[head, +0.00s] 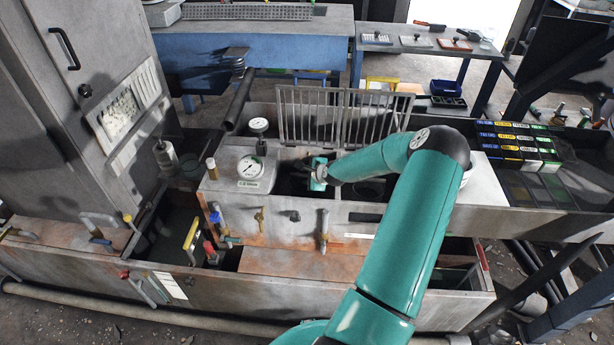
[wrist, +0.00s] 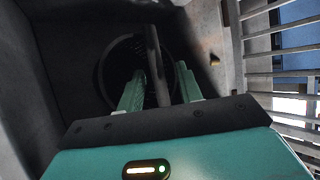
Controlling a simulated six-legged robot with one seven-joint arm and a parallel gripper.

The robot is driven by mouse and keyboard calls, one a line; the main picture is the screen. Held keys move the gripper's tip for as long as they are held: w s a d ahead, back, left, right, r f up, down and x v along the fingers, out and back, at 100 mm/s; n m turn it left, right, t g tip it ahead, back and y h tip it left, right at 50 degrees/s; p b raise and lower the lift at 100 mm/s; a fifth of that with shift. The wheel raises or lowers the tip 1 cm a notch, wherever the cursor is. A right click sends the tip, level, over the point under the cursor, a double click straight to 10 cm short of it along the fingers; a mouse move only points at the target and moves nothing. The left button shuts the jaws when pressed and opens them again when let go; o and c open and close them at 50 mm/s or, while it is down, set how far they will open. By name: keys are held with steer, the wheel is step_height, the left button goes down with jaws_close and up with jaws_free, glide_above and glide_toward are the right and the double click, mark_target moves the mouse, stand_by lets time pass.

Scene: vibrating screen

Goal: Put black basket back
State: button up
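The black basket (wrist: 104,75) shows in the wrist view as a dark round mesh shape low inside a dark, grey-walled compartment. Its upright dark handle (wrist: 153,55) stands between the two green fingers of my gripper (wrist: 160,82). The fingers are apart, with a visible gap between the handle and the right finger. Whether the left finger touches the handle is unclear. In the head view my gripper (head: 318,174) points down into the dark opening of the grey tank (head: 270,210); the basket is not clearly visible there.
A metal grate (head: 340,118) stands upright behind the opening and lies close on the right in the wrist view. A white dial gauge (head: 250,167) sits left of the opening. Another round dark opening (head: 368,189) lies right of my gripper. Labelled boxes (head: 515,140) stand farther right.

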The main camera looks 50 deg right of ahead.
steer(key=v, duration=1.1)
steer(key=a+r+n+g, duration=0.3)
steer(key=a+r+n, duration=0.5)
steer(key=a, duration=0.4)
steer(key=a+r+n+g, duration=0.2)
steer(key=a+r+n, duration=0.5)
steer(key=a, duration=0.5)
steer(key=s+a+r+n+y, duration=0.1)
steer(key=s+a+r+n, duration=0.4)
steer(key=s+a+r, duration=0.2)
steer(key=s+a+r+n+t+y, duration=0.1)
steer(key=s+a+r+n, duration=0.5)
steer(key=s+a, duration=0.3)
steer(key=a+r, duration=0.1)
steer(key=a, duration=0.2)
steer(key=shift+r, duration=0.25)
steer(key=shift+a, duration=0.25)
